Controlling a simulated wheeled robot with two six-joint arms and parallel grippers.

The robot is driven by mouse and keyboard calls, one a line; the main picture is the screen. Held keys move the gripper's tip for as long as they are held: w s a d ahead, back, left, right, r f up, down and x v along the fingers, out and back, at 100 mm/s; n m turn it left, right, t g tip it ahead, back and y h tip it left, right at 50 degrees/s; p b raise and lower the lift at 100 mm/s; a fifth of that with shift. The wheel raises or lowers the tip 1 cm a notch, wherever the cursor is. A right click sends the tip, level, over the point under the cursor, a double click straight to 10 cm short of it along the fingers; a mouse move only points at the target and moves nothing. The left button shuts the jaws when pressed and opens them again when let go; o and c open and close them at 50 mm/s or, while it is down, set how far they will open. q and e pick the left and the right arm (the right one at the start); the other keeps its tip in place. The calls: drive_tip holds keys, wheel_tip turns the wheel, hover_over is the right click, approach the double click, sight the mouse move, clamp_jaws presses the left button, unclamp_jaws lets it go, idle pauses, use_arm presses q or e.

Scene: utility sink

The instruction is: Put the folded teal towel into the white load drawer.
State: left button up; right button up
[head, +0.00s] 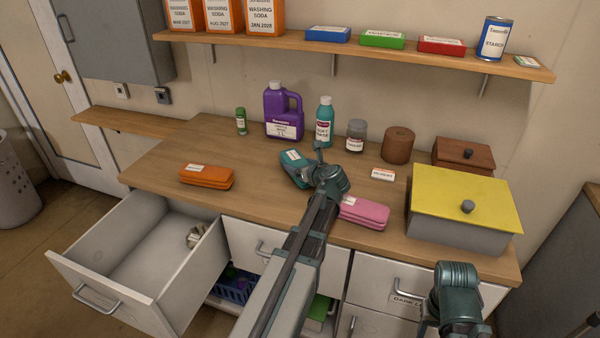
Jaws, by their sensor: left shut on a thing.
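The folded teal towel (293,157) is at the middle of the wooden counter, with a pale label on top. My left gripper (318,157) is shut on it at its right end, and the gripper and wrist hide part of it. I cannot tell whether the towel still touches the counter. A white drawer (117,242) at the left stands pulled out, with a small pale item (194,237) inside; no drawer label is readable there. My right arm's wrist shows at the lower right (455,290); its fingers are not clearly visible.
A folded orange towel (207,176) and pink towel (365,212) lie on the counter. Behind stand a purple jug (283,112), teal bottle (324,122), jar (356,136) and brown roll (397,146). A yellow-lidded box (465,200) is at right. Bare counter lies around the orange towel.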

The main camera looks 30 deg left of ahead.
use_arm(q)
drive_tip(key=shift+f, duration=0.15)
drive_tip(key=o, duration=1.2)
drive_tip(key=shift+o, duration=0.2)
drive_tip(key=shift+d+r+p, duration=0.1)
drive_tip(key=shift+r+p, duration=0.15)
drive_tip(key=shift+p, duration=0.05)
drive_tip(key=p+v, duration=0.4)
drive_tip(key=v, duration=0.6)
drive_tip(key=shift+s+d+r, duration=0.15)
drive_tip(key=shift+s+d, duration=0.05)
drive_tip(key=shift+s+d+r, duration=0.15)
drive_tip(key=shift+s+d, duration=0.1)
drive_tip(key=shift+d, duration=0.25)
